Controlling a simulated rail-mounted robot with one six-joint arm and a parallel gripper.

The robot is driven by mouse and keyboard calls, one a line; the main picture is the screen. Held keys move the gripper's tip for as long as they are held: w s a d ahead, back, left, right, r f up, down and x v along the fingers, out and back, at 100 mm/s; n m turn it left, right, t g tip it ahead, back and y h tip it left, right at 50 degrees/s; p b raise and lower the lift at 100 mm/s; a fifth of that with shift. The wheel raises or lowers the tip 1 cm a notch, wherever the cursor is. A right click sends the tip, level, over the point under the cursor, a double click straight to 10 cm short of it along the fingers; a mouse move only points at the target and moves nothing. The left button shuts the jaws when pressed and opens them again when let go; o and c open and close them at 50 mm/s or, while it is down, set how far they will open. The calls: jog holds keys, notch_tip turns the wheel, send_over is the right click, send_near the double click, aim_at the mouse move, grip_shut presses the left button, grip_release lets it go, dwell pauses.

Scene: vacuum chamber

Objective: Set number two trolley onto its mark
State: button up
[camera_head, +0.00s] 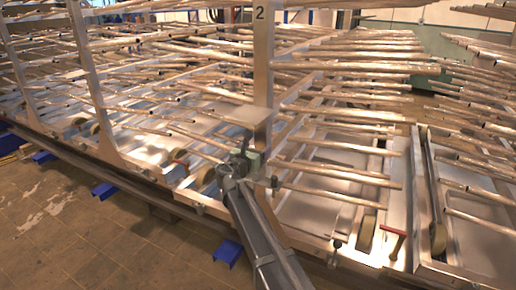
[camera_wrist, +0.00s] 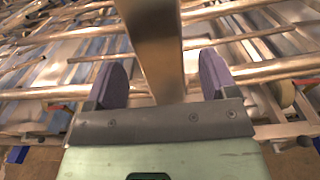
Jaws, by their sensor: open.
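The number two trolley is a metal rack whose upright post (camera_head: 263,70) bears a "2" near its top. Long metal bars stick out from the post on both sides, and wheels show low down at its base. My gripper (camera_head: 246,158) is at the lower part of this post. In the wrist view the post (camera_wrist: 155,45) stands between the two purple-padded fingers (camera_wrist: 163,82), with a gap showing on each side. The gripper is open and holds nothing. I cannot make out the trolley's mark in either view.
Similar racks with bars stand close by on the left, with one post (camera_head: 88,75) showing, and on the right. A red handle (camera_head: 395,240) stands at the front edge on the right. Blue blocks (camera_head: 228,252) lie along the tiled floor, which is clear at lower left.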

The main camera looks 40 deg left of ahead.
jog(key=shift+x, duration=0.9)
jog(key=shift+c, duration=0.4)
